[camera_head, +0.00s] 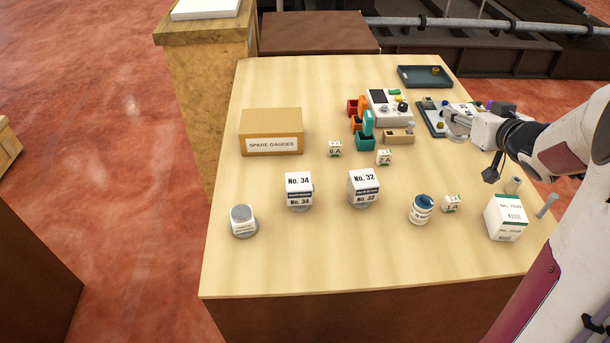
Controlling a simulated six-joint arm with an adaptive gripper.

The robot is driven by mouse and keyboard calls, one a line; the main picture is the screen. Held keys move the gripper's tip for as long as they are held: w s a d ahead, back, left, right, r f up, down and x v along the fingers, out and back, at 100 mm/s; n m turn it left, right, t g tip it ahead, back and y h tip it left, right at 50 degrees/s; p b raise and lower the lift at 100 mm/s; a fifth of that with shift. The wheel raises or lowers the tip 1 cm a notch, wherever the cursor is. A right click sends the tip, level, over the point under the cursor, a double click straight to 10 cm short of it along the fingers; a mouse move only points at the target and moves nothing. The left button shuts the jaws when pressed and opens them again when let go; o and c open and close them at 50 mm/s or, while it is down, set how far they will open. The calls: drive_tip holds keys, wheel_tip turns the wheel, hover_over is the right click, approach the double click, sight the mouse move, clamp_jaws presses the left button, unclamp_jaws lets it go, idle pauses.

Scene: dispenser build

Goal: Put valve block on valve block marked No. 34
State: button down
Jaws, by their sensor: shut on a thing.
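The white block marked No. 34 (299,190) stands on the table left of centre, with a grey round part showing at its base. A similar block marked No. 32 (364,188) stands to its right. My gripper (452,126) is at the right side, over the dark tray, well away from both marked blocks. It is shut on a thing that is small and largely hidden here. A white block with dark marks (464,108) shows right behind the fingers. I cannot tell whether it is held or touching the tray.
A spare gauges box (271,133) stands at the back left. A jar (421,209) and white carton (506,217) stand front right. The front strip is clear.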

drive_tip(key=w+a+r+n+y, duration=0.2)
drive_tip(key=a+r, duration=0.2)
drive_tip(key=a, duration=0.5)
wheel_tip(320, 180, up, 3)
drive_tip(key=n+g+y, duration=0.4)
drive_tip(key=n+y, duration=0.3)
hover_over(299, 181)
drive_tip(key=shift+r, duration=0.2)
wheel_tip(299, 181, down, 6)
drive_tip(key=shift+f, duration=0.15)
drive_tip(key=shift+f, duration=1.85)
